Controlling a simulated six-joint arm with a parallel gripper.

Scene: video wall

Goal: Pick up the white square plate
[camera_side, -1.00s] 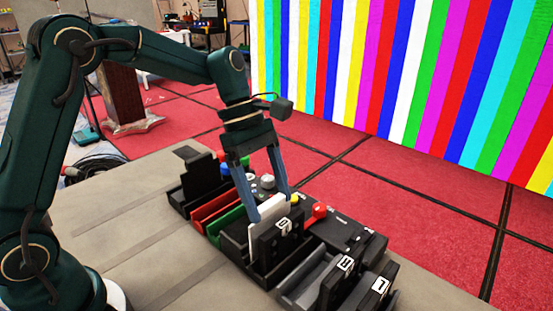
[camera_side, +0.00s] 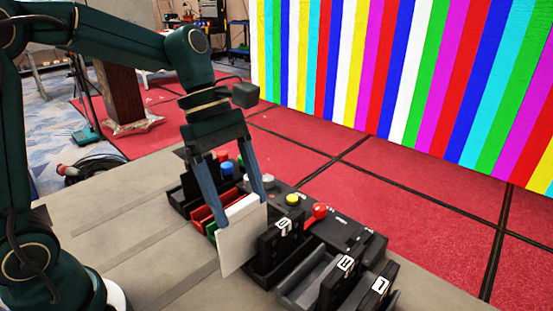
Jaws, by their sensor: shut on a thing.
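The white square plate (camera_side: 242,240) is upright and slightly tilted in the side view, in front of the row of slots. My gripper (camera_side: 240,207) is shut on the plate, with one blue finger on each side of its upper part. The plate's lower edge appears raised clear of the slots, over the near side of the rack. Part of its upper left edge is hidden behind the left finger.
A rack holds black plates with white markings (camera_side: 281,237) to the right, and red (camera_side: 207,217) and green slots to the left. A control panel with a red knob (camera_side: 319,211) and yellow button (camera_side: 292,199) lies behind. The near left tabletop (camera_side: 130,235) is clear.

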